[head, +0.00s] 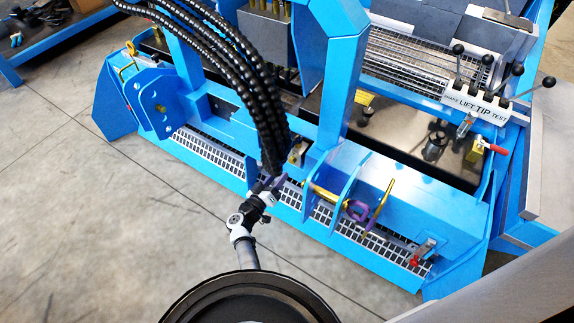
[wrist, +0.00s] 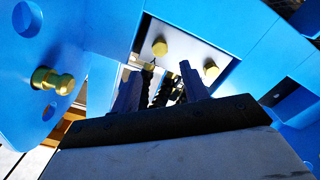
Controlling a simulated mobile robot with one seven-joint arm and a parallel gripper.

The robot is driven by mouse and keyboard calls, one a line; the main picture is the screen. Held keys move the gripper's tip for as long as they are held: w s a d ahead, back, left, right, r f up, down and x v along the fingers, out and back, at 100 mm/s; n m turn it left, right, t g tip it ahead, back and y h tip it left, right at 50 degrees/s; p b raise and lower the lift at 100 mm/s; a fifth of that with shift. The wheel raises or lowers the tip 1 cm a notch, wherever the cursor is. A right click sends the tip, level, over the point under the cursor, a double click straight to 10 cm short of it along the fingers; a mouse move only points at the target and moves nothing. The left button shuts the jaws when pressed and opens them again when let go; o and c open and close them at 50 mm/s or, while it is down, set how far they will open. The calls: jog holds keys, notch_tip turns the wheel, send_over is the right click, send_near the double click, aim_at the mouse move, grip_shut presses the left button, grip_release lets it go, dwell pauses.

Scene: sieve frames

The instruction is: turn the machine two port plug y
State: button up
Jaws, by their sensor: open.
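My gripper (head: 268,186) is beside the blue machine frame (head: 225,125), just under the lower end of the black ribbed hoses (head: 265,110). In the wrist view my gripper (wrist: 160,85) has its two dark fingers apart, with nothing seen held between them. A brass knobbed fitting (wrist: 53,80) sticks out of a blue plate at the left. I cannot tell which one is port plug y. A small brass part (head: 297,152) shows by the hose ends in the head view.
A gold pin (head: 325,192) and a purple ring (head: 356,211) are on the frame right of my gripper. A red-tipped latch (head: 422,252) is farther right. Black-knobbed levers stand behind a white label plate (head: 475,107). The concrete floor (head: 120,220) is open at the left.

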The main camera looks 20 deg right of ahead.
aim_at(292, 161)
jog(key=b+x, duration=0.1)
jog(key=x, duration=0.6)
jog(key=shift+w+d, duration=0.15)
jog(key=shift+d, duration=0.05)
grip_shut()
jog(key=shift+m, duration=0.3)
jog(key=m, duration=0.2)
jog(key=shift+r+m+p, duration=0.1)
jog(key=shift+m+p, duration=0.2)
jog(key=shift+m, duration=0.1)
jog(key=m, duration=0.3)
jog(key=shift+m, duration=0.3)
jog(key=m, duration=0.6)
jog(key=shift+s+d, duration=0.1)
jog(key=shift+s, duration=0.15)
jog(key=shift+m, duration=0.4)
